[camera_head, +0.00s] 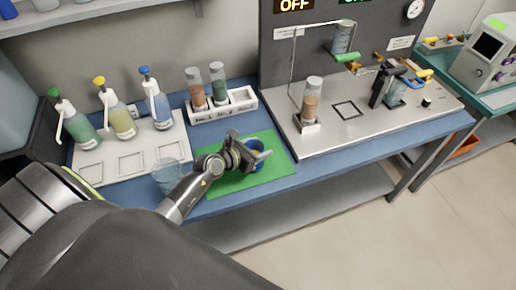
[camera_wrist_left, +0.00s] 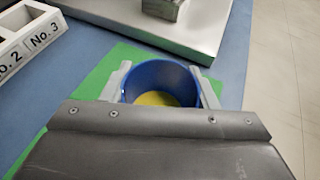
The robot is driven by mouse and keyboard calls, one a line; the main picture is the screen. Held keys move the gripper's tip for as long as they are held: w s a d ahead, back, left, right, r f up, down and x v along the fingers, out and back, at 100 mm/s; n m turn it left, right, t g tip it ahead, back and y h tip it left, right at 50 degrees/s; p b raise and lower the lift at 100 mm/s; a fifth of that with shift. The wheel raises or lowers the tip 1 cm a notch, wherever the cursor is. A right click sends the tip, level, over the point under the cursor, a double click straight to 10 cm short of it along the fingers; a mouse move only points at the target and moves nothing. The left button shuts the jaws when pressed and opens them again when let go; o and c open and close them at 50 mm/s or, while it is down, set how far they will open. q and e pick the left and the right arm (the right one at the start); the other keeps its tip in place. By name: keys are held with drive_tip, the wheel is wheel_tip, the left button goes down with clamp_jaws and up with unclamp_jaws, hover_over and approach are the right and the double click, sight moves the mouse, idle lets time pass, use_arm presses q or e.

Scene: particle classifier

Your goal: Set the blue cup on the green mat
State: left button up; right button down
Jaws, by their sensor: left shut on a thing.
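The blue cup (camera_wrist_left: 160,77) is between the fingers of my left gripper (camera_head: 250,155), with something yellow visible at its bottom. In the head view the blue cup (camera_head: 256,146) is partly hidden by the gripper. The gripper is shut on the cup. The green mat (camera_head: 272,180) lies on the blue bench, and the cup and gripper are over it. The mat's edges also show around the gripper in the left wrist view (camera_wrist_left: 98,76). Whether the cup's base touches the mat is hidden. My right gripper is not in view.
A clear beaker (camera_head: 168,176) stands left of my left arm. A white rack (camera_head: 222,107) holds two tubes behind the mat. A metal platform (camera_head: 335,130) with apparatus stands at the right.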

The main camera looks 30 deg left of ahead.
use_arm(q)
drive_tip(key=shift+f, duration=0.1)
drive_tip(key=o, duration=1.1)
drive_tip(key=shift+o, duration=0.2)
drive_tip(key=shift+r, duration=0.25)
drive_tip(key=v, duration=1.2)
drive_tip(key=shift+s+d+f, duration=0.1)
drive_tip(key=shift+f, duration=0.05)
